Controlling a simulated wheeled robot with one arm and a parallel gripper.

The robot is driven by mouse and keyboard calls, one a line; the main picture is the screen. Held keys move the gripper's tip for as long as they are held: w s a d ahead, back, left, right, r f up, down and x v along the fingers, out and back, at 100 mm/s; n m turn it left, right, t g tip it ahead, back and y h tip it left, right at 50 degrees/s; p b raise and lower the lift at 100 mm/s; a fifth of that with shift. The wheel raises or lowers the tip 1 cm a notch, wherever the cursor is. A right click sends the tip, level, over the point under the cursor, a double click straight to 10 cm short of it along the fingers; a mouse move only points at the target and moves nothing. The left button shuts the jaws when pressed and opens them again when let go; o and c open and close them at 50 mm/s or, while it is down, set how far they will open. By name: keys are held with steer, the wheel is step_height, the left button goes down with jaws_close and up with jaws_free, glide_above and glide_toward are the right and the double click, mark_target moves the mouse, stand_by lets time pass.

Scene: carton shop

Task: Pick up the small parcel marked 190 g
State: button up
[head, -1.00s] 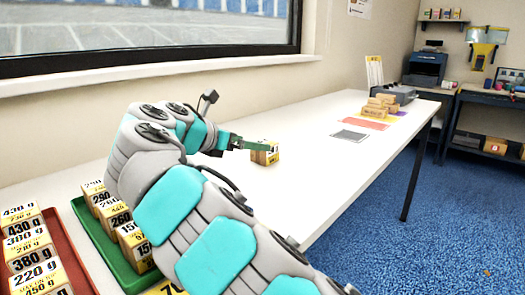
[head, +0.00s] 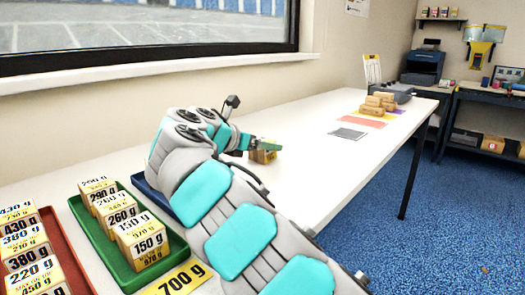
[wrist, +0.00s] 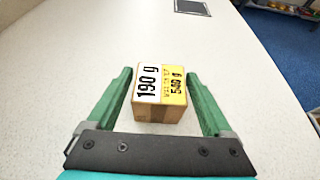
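The small parcel marked 190 g (wrist: 158,100) stands on the white table between the two green fingers of my gripper (wrist: 160,92) in the wrist view. Its top has a white label reading 190 g and a yellow label reading 540 g. A gap shows between each finger and the parcel's sides, so my gripper is open around it. In the head view the parcel (head: 264,156) is partly hidden behind my gripper (head: 262,146).
A green tray (head: 112,252) of parcels and a red tray (head: 72,262) of parcels are at the left. A blue tray (head: 152,192) is partly behind my arm. Brown boxes (head: 376,104), a red mat (head: 364,122) and a grey mat (head: 347,134) lie further along the white table (head: 310,165).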

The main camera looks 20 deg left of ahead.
steer(key=c, duration=1.3)
steer(key=shift+r, duration=0.1)
